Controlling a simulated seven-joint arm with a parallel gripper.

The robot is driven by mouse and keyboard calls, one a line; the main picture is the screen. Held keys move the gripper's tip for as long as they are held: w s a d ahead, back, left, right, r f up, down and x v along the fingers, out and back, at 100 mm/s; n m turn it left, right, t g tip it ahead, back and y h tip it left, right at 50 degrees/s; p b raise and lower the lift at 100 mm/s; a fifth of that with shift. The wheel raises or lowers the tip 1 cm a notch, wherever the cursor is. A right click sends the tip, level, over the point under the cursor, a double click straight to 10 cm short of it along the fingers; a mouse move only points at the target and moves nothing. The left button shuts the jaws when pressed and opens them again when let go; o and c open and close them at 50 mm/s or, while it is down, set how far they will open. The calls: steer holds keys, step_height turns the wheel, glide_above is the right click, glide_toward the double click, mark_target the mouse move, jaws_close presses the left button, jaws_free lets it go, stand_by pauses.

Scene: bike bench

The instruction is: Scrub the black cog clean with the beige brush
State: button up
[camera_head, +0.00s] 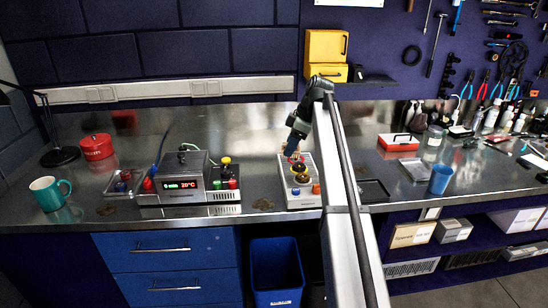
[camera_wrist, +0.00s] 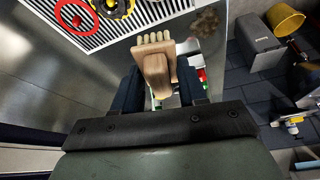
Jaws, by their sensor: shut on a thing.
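My gripper (camera_wrist: 160,82) is shut on the beige brush (camera_wrist: 154,62), between its two dark fingers in the wrist view. The brush's toothed end points up the picture.
A red ring (camera_wrist: 72,16) lies on the tray. A brown smudge (camera_wrist: 205,22) marks the bench beside it. A dark shallow tray (camera_head: 374,190) lies right. A blue bin (camera_head: 277,275) stands below.

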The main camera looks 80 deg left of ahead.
mark_target(294, 166)
steer(key=w+a+r+m+t+y, duration=0.1)
steer(key=w+a+m+y, duration=0.1)
steer(key=a+m, duration=0.4)
steer(key=shift+m, duration=0.6)
steer(key=shift+d+f, duration=0.25)
steer(key=shift+f, duration=1)
steer(key=shift+d+f, duration=0.3)
steer(key=shift+f, duration=0.95)
steer(key=shift+d+f, duration=0.25)
steer(key=shift+f, duration=1)
steer(key=shift+w+f, duration=0.25)
steer(key=shift+w, duration=1.75)
steer(key=shift+s, duration=1.95)
steer(key=shift+w, duration=2.05)
step_height(294, 166, up, 8)
